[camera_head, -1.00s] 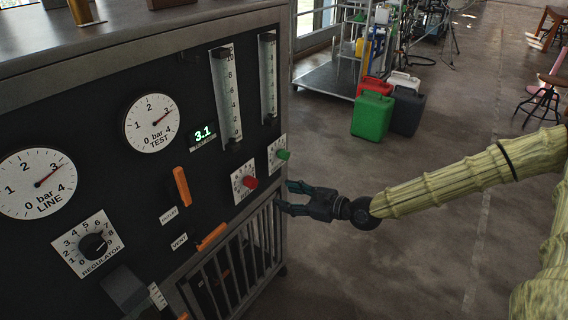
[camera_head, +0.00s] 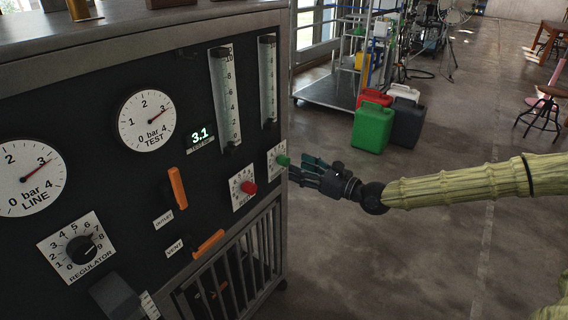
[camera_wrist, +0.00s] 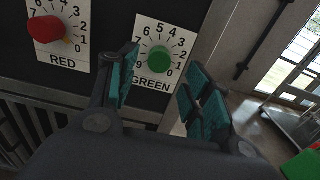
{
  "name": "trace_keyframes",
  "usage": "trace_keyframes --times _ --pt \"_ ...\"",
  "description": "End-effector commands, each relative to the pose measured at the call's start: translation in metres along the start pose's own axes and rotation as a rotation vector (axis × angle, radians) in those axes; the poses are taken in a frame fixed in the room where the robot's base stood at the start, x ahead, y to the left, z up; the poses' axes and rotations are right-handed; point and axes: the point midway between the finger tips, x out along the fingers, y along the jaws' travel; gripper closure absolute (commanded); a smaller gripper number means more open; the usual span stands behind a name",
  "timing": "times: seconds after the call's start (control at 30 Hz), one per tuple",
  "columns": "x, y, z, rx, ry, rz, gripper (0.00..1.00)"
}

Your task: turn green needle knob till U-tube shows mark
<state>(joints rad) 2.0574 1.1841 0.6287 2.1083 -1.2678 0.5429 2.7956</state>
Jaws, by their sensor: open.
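The green needle knob (camera_head: 283,160) sticks out from a white dial plate at the right edge of the black panel. In the wrist view the green knob (camera_wrist: 159,60) shows between my open fingers, a little beyond their tips, on a plate marked GREEN. My gripper (camera_head: 306,169) is open and empty, just right of the knob; I cannot tell if it touches. Its teal finger pads (camera_wrist: 160,85) show in the wrist view. Two upright tubes with scales, left (camera_head: 224,98) and right (camera_head: 267,80), stand on the panel; their levels are too small to read.
The red knob (camera_head: 249,187) sits just left of the green one; it is also at left in the wrist view (camera_wrist: 46,30). Orange handles (camera_head: 178,188), a regulator knob (camera_head: 81,249) and gauges (camera_head: 147,121) fill the panel.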

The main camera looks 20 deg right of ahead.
Motion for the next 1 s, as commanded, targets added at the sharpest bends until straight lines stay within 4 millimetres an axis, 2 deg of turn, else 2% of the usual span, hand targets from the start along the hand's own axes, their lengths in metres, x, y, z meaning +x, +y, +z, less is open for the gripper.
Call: trace_keyframes --times 0.4,0.57,1.0 --pt "0.045 0.002 -0.001 -0.002 0.001 0.003 0.50" --pt "0.044 0.001 -0.001 -0.001 0.000 0.001 0.50" --pt "0.060 0.001 -0.001 -0.001 0.000 0.001 0.50"
